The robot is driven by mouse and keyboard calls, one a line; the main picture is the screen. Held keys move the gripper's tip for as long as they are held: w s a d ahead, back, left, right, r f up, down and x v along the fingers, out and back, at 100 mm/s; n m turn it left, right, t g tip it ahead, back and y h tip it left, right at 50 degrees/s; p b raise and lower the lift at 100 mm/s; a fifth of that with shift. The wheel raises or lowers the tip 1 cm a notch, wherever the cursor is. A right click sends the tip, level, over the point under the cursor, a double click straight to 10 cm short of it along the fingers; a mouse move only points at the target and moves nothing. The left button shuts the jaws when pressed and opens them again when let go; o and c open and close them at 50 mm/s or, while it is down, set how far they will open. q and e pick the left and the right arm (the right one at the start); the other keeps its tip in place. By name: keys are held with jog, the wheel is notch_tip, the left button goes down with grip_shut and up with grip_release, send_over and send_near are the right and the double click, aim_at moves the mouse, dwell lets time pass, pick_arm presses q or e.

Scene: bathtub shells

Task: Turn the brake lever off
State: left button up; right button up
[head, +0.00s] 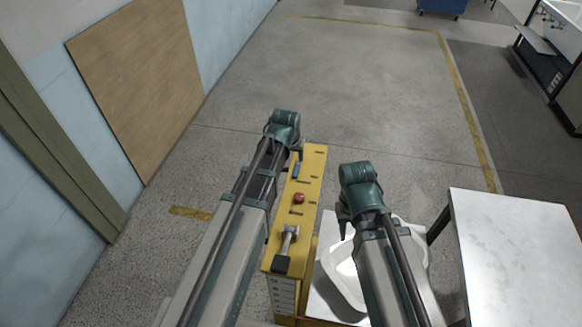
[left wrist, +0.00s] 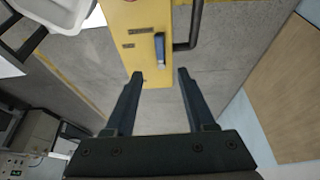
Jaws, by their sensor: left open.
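A yellow control panel (head: 312,160) stands between my two arms, with its far end by my left wrist. A small blue lever (head: 296,170) is near that end, also in the left wrist view (left wrist: 160,47). A larger lever with a black grip (head: 283,263) is at the panel's near end. The labels are too small to read, so I cannot tell which is the brake lever. My left gripper (left wrist: 159,76) is open and empty, the blue lever ahead between its fingertips, apart from them. My right gripper (head: 343,214) hangs right of the panel, its fingers mostly hidden.
A red button (head: 299,198) sits between the two levers. A white tub shell (head: 341,262) lies right of the panel, partly behind my right arm. A white-topped table (head: 515,250) stands at the right. A dark bar (left wrist: 195,25) runs beside the panel. The floor beyond is clear.

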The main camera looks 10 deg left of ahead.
aim_at(296, 171)
pick_arm(q)
jog(key=shift+f, duration=0.15)
jog(key=b+x, duration=1.2)
jog(key=x, duration=0.1)
jog(key=shift+f+b, duration=0.25)
jog(key=shift+b, duration=0.15)
grip_shut()
dwell(0.9)
